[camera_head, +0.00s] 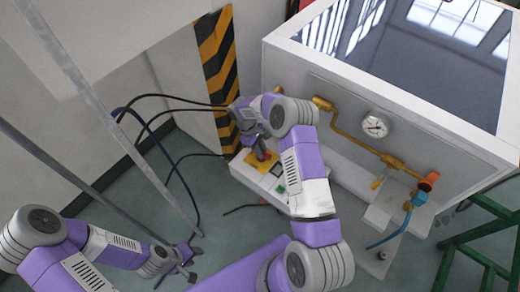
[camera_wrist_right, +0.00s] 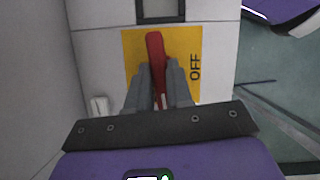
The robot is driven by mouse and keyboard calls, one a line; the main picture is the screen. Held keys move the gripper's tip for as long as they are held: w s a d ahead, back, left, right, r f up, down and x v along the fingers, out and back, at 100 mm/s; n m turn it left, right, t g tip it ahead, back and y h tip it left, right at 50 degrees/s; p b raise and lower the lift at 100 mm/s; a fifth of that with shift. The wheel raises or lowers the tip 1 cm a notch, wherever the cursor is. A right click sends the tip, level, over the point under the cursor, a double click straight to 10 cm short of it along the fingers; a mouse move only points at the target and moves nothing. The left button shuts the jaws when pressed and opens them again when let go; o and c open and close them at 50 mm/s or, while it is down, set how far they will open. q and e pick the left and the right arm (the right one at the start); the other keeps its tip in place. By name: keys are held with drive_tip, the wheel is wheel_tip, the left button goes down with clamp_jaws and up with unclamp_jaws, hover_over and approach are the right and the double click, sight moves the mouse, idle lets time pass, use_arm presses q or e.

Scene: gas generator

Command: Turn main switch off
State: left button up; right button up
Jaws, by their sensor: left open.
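The main switch is a red handle (camera_head: 263,155) on a yellow plate (camera_head: 257,164) on top of the white control box. In the right wrist view, the red handle (camera_wrist_right: 155,45) lies nearly in line with my fingers, on the yellow plate (camera_wrist_right: 188,42) with the word OFF at its right. My right gripper (camera_wrist_right: 158,78) has its grey fingers on both sides of the handle, seemingly touching it. The lower part of the handle is partly hidden between the fingers. My left gripper (camera_head: 187,263) is open and empty, low over the floor at the lower left.
The white control box (camera_head: 240,169) also carries a green button (camera_head: 280,189). Behind it stands the large white generator housing (camera_head: 400,85) with a gauge (camera_head: 375,126) and brass pipes. Black cables (camera_head: 170,125) run left. Grey poles (camera_head: 95,95) stand near my left arm. A green frame (camera_head: 470,240) is at right.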

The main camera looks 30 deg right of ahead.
drive_tip(key=shift+f, duration=0.1)
clamp_jaws()
drive_tip(key=n, duration=0.2)
drive_tip(key=n+h, duration=0.1)
drive_tip(key=n, duration=0.1)
drive_tip(key=shift+s+a+t, duration=0.15)
drive_tip(key=shift+t, duration=0.25)
drive_tip(key=n, duration=0.2)
drive_tip(key=n+t+h, duration=0.1)
drive_tip(key=n, duration=0.1)
drive_tip(key=shift+s+t, duration=0.15)
drive_tip(key=shift+t, duration=0.15)
drive_tip(key=n+t, duration=0.1)
drive_tip(key=n, duration=0.3)
drive_tip(key=shift+s, duration=0.15)
drive_tip(key=shift+s+f+n+t+b, duration=0.1)
drive_tip(key=shift+n+t+b, duration=0.7)
drive_tip(key=shift+n, duration=1.4)
drive_tip(key=shift+t, duration=0.3)
